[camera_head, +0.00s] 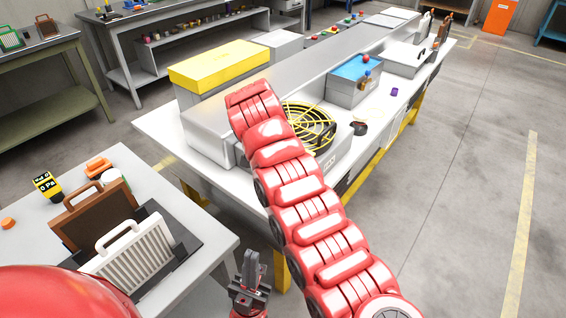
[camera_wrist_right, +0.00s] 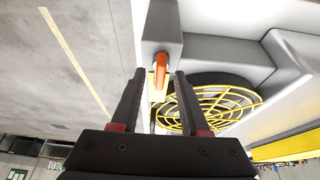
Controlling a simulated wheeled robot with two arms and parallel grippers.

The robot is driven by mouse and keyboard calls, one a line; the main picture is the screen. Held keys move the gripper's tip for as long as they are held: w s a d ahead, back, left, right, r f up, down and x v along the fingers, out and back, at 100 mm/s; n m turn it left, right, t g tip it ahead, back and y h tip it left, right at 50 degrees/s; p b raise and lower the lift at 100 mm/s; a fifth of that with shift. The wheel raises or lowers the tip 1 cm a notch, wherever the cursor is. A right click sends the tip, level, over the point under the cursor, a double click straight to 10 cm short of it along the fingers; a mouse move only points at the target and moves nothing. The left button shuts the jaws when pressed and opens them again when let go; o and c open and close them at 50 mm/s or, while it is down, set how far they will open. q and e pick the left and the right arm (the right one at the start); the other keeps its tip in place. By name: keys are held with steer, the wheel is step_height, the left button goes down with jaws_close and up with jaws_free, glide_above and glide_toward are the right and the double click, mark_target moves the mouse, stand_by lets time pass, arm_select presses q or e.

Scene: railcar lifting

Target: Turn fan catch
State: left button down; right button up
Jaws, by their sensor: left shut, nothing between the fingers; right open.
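The fan (camera_head: 312,128) with its round yellow guard sits in a grey housing on the long white bench, partly hidden behind my right arm. It also shows in the right wrist view (camera_wrist_right: 215,105). An orange catch (camera_wrist_right: 160,65) stands out from the grey housing beside the fan. My right gripper (camera_wrist_right: 159,76) is open, with the catch showing between its fingertips. Whether the fingers touch it I cannot tell. In the head view my right gripper is hidden behind its own red arm. My left gripper (camera_head: 251,267) is shut and empty, low beside the near table.
The near table (camera_head: 205,215) holds a brown filter panel (camera_head: 95,213), a white slatted panel (camera_head: 135,250) and a yellow meter (camera_head: 46,185). A yellow-topped box (camera_head: 220,65) and a blue-topped box (camera_head: 355,80) flank the fan. The floor at right is clear.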

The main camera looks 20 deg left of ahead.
steer(key=p+v, duration=0.2)
steer(key=v, duration=1.5)
steer(key=shift+f, duration=0.1)
